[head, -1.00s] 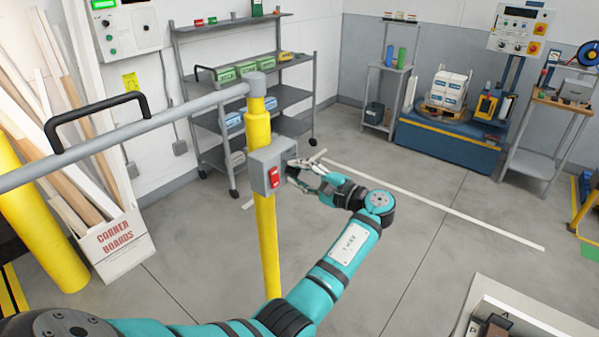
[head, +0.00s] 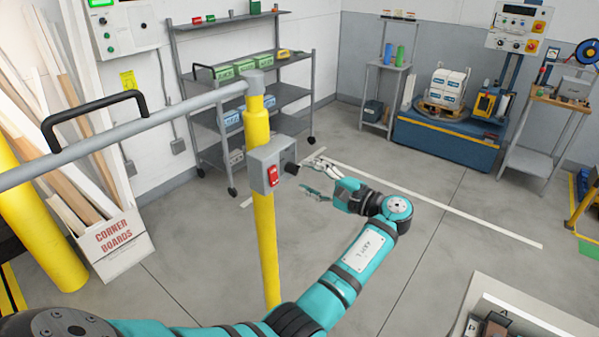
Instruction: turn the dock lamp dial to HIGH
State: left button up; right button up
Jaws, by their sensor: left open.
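The dock lamp dial (head: 292,168) is a small black knob on the right-hand face of a grey control box (head: 260,160). A red rocker switch (head: 272,175) is on the face of the box toward me. The box is fixed to a yellow post (head: 266,235). My left gripper (head: 308,177) is open, a little to the right of the dial, with its fingers pointing left toward it. The fingers look apart from the dial. The dial's marks and its setting are too small to read. My right gripper is out of view.
A grey rail (head: 150,122) with a black handle (head: 95,118) runs left from the post top. A box of corner boards (head: 115,248) stands at the left. A grey shelf cart (head: 275,88) is behind the post.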

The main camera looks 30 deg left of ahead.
pick_arm(q)
jog(key=d, duration=0.8)
jog(key=shift+s, duration=0.3)
notch_tip(320, 180, down, 22)
jog(key=a+m+t+h+b, duration=0.1)
jog(key=m+t+h+b, duration=0.15)
jog(key=m+h, duration=0.2)
jog(key=s+d+f+m+h, duration=0.1)
jog(key=s+f+h, duration=0.3)
jog(key=f, duration=0.8)
jog(key=s+f+m+h, duration=0.15)
jog(key=s+f, duration=0.45)
jog(key=f, duration=0.6)
jog(key=s+d+f+n+g+h+b, duration=0.25)
jog(key=s+f+h, duration=0.25)
jog(key=s+f, duration=1.3)
jog(key=s+f+n+h+b, duration=0.1)
jog(key=s+f+n, duration=0.2)
jog(key=s, duration=0.9)
jog(key=s+f+n+h+b, duration=0.1)
jog(key=s+f+n, duration=0.3)
jog(key=s, duration=0.7)
jog(key=shift+s+f+g+h, duration=0.3)
jog(key=shift+s+f+h, duration=0.05)
jog(key=shift+h, duration=0.15)
